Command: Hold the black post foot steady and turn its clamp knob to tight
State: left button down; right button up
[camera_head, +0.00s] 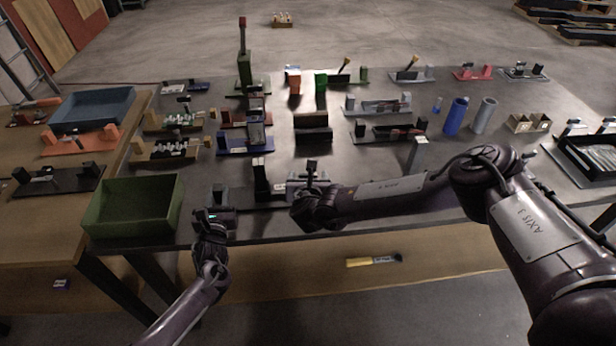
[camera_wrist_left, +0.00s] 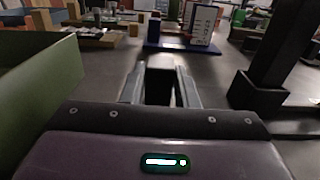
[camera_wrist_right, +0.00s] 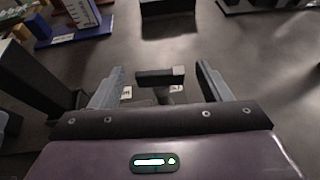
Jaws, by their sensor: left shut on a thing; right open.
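My left gripper (camera_head: 217,196) is shut on a dark upright block (camera_wrist_left: 160,84) at the table's front edge, right of the green bin. A tall black post (camera_head: 261,176) stands between my grippers; in the left wrist view its square black foot (camera_wrist_left: 256,96) is right of my fingers, apart from them. My right gripper (camera_wrist_right: 160,82) is open. A dark bar-shaped knob with a grey end (camera_wrist_right: 160,76) shows between its fingers, with clearance at both sides. I cannot tell whether the held block and the knob belong to the same post foot.
The green bin (camera_head: 132,208) is close left of my left gripper. A blue-based fixture (camera_head: 246,146) and a black block (camera_head: 312,125) stand behind. Blue (camera_head: 456,116) and grey (camera_head: 484,115) cylinders stand right. Bare table lies around the black block.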

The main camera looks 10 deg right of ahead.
jog(key=shift+w, duration=0.15)
jog(key=c, duration=1)
jog(key=m+h, duration=0.1)
jog(key=m+g+h, duration=0.1)
jog(key=m+h, duration=0.1)
jog(key=shift+w+a, duration=0.1)
jog(key=shift+a, duration=0.2)
jog(key=m+g+h, duration=0.2)
jog(key=m+h, duration=0.1)
jog(key=m+g+h, duration=0.1)
jog(key=shift+w+a+m+g+h, duration=0.15)
jog(key=shift+w+m+g+h, duration=0.15)
jog(key=shift+m+g+h, duration=0.3)
jog(key=shift+m+g, duration=0.1)
jog(key=shift+s, duration=0.1)
